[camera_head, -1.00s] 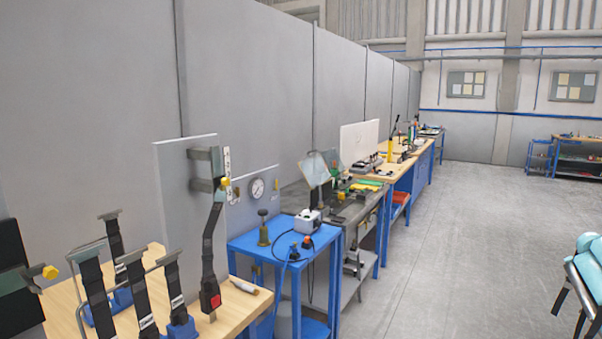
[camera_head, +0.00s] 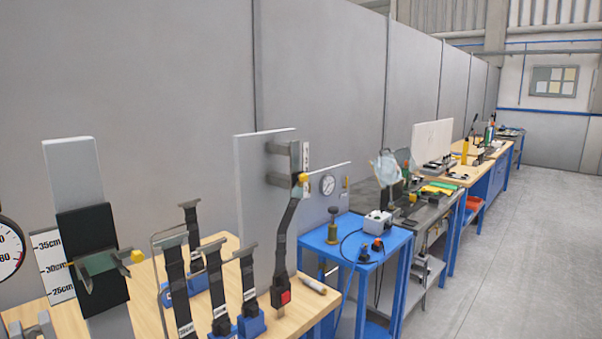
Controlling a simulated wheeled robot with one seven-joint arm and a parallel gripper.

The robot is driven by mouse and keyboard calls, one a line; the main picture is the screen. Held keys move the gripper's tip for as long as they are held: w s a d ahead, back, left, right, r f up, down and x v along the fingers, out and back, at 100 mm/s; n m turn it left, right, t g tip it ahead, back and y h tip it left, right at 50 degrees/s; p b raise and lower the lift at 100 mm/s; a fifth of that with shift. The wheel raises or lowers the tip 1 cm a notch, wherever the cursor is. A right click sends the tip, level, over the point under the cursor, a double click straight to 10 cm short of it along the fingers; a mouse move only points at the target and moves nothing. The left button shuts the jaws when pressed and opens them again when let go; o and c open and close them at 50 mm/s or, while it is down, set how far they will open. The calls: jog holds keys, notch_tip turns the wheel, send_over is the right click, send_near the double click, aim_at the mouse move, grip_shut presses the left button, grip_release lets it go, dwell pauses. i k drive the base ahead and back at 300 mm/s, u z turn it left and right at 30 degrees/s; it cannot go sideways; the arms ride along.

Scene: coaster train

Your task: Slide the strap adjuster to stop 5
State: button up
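An upright grey panel (camera_head: 257,205) at the back of the wooden bench carries a dark bracket (camera_head: 283,149) and a black strap (camera_head: 290,225). A yellow knob (camera_head: 303,178) sits at the strap's upper end, beside a narrow white strip (camera_head: 306,155) with marks too small to read. I take this as the strap adjuster. The strap hangs down to a black buckle with a red button (camera_head: 285,297). My gripper is not in view.
At left, a post with a black slider (camera_head: 93,235) and yellow knob (camera_head: 137,257) stands by a centimetre scale (camera_head: 52,265). Several strap stands (camera_head: 247,285) fill the wooden bench (camera_head: 315,305). A blue table (camera_head: 358,235) stands right of it; the floor (camera_head: 490,265) is clear.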

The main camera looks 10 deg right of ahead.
aim_at(303, 177)
jog(key=u, duration=0.5)
jog(key=k, duration=1.15)
jog(key=z, duration=0.4)
jog(key=i, duration=1.5)
jog(key=u, duration=0.55)
